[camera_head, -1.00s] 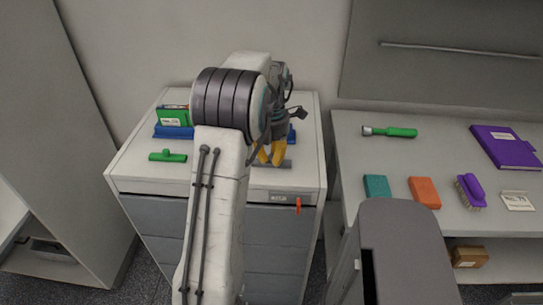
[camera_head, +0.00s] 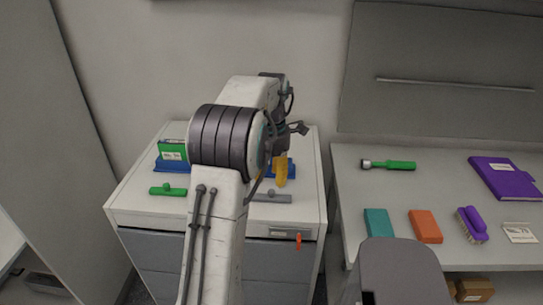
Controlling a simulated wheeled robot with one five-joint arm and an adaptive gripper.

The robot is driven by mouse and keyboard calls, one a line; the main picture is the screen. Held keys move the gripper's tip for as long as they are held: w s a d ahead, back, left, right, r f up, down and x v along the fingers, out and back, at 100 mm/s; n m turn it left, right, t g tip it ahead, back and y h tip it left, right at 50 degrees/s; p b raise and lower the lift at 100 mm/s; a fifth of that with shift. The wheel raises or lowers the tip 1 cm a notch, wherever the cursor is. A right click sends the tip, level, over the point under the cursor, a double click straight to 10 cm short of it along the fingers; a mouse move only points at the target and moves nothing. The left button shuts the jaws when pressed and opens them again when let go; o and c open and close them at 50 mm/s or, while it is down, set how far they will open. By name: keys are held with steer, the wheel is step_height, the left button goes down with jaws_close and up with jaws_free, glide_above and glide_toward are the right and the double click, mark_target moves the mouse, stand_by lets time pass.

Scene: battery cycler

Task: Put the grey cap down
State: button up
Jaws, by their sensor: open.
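The grey cap (camera_head: 272,198), a bar with a small knob on top, lies on the white top of the drawer cabinet (camera_head: 140,210) near its front edge; its left end is hidden behind my arm. My gripper (camera_head: 275,180), with yellow fingers, is above and just behind the cap, apart from it. It is open and holds nothing that I can see; one finger is largely hidden by my arm.
A similar green cap (camera_head: 168,190) lies left of my arm. A blue holder (camera_head: 172,167) with a green box (camera_head: 173,149) stands behind it. The right bench holds a green flashlight (camera_head: 388,165), teal block (camera_head: 379,222), orange block (camera_head: 425,226), purple brush (camera_head: 471,224) and purple binder (camera_head: 504,177).

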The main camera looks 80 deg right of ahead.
mark_target(272, 191)
step_height(272, 191, up, 6)
steer(key=w+a+r+m, duration=0.1)
steer(key=w+a, duration=0.3)
steer(key=w, duration=0.3)
steer(key=w+a+r+m, duration=0.1)
steer(key=w+a+r, duration=0.15)
steer(key=w, duration=0.55)
steer(key=w+a+m+t+h, duration=0.1)
steer(key=w+a+m, duration=0.1)
steer(key=w+a, duration=0.9)
steer(key=a+f+m+t, duration=0.1)
steer(key=a+f+m, duration=0.1)
steer(key=a, duration=1.3)
steer(key=s+a+f+m+t, duration=0.1)
steer(key=s+a+f+m, duration=0.1)
steer(key=a, duration=0.4)
steer(key=s+a+f+m+t+y, duration=0.1)
steer(key=s+a+f, duration=0.1)
steer(key=a, duration=0.5)
steer(key=shift+s+f+m+p, duration=0.35)
steer(key=shift+s+m+p, duration=0.1)
steer(key=shift+s, duration=0.3)
